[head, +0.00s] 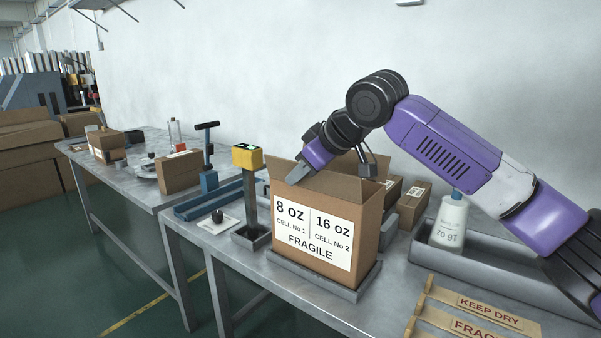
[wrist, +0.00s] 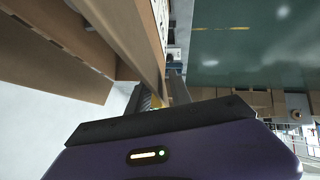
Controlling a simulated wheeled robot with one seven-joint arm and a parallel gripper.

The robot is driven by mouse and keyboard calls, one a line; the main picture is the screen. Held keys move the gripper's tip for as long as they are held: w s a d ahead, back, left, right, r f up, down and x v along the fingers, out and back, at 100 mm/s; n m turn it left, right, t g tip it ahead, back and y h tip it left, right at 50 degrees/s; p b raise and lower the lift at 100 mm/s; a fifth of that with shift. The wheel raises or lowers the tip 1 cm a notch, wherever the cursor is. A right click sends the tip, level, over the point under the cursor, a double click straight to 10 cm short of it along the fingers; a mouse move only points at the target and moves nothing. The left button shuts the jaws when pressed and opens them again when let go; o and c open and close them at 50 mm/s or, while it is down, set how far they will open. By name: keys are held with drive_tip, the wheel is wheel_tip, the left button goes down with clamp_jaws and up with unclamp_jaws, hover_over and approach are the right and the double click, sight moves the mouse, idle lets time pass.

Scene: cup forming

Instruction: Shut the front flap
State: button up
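The brown carton (head: 367,223) stands on the bench with a white label (head: 312,232) reading 8 OZ, 16 OZ and FRAGILE on its front. A left flap (head: 282,168) and a back flap (head: 345,165) stand up. I cannot make out the front flap for certain. My gripper (head: 294,178) is at the carton's top left corner, just above the labelled wall. In the wrist view, cardboard (wrist: 125,35) runs close beside my gripper (wrist: 160,92). The fingers look apart, with a narrow gap; the cardboard partly hides them. I cannot tell whether they touch it.
A yellow-topped post (head: 248,159) stands close left of the carton. Smaller boxes (head: 411,205) stand behind right. A white bottle (head: 449,221) is in a grey tray (head: 490,262) on the right.

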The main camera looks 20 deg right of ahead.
drive_tip(key=shift+c, duration=0.4)
clamp_jaws()
idle(0.9)
